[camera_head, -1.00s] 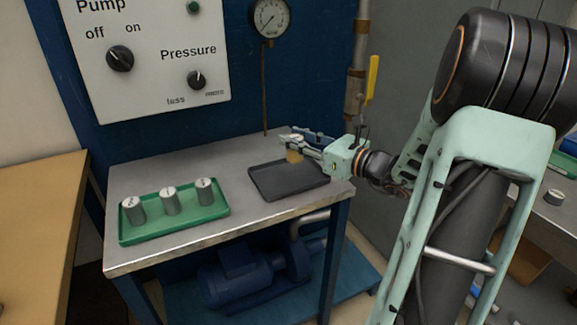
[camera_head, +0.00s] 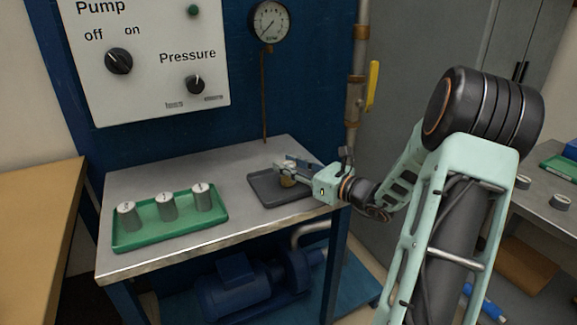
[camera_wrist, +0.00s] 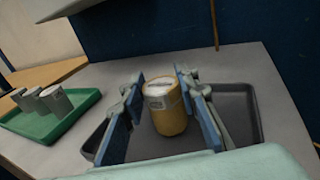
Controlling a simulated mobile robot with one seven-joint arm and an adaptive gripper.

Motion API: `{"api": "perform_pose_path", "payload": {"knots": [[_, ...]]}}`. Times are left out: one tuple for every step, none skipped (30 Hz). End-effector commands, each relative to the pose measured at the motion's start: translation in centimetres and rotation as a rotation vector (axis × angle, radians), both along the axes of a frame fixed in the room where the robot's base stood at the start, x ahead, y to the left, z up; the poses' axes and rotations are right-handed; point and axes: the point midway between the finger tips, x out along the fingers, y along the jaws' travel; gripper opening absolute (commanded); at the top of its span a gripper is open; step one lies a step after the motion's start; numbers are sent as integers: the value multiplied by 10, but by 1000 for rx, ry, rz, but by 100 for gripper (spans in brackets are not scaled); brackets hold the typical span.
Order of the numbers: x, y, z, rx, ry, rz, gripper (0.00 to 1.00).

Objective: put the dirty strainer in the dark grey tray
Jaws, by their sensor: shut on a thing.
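The dirty strainer is a yellow-brown cylinder with a pale top (camera_wrist: 166,112); it also shows, small, in the head view (camera_head: 288,181). My gripper (camera_head: 287,173) is shut on it, with the blue finger pads on either side of it in the wrist view (camera_wrist: 159,108). The strainer is upright over the dark grey tray (camera_head: 263,193), inside its rim, at or just above its floor; I cannot tell if it touches. The tray also shows behind the fingers in the wrist view (camera_wrist: 240,112). No other object is seen in the tray.
A green tray (camera_head: 125,243) with three grey cylinders (camera_head: 166,207) stands on the left of the metal bench. The bench top between the trays is narrow but clear. A vertical pipe with a yellow valve handle (camera_head: 373,84) rises behind my arm, beside the blue panel.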

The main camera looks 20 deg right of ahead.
Motion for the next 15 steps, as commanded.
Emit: {"api": "perform_pose_path", "payload": {"knots": [[0, 0, -2, 0, 0, 0, 2], [0, 0, -3, 1, 0, 0, 2], [0, 0, -2, 1, 0, 0, 32], [0, 0, -2, 1, 0, 0, 35], [0, 0, -2, 1, 0, 0, 38], [0, 0, -2, 1, 0, 0, 43], [0, 0, -2, 0, 1, 0, 46], [0, 0, -2, 0, 1, 0, 46], [0, 0, -2, 0, 1, 0, 46], [0, 0, -2, 0, 1, 0, 46], [0, 0, -2, 0, 1, 0, 46], [0, 0, -2, 0, 1, 0, 46], [0, 0, -2, 0, 1, 0, 46], [0, 0, -2, 0, 0, 0, 46], [0, 0, -1, 0, 0, 0, 46]]}}
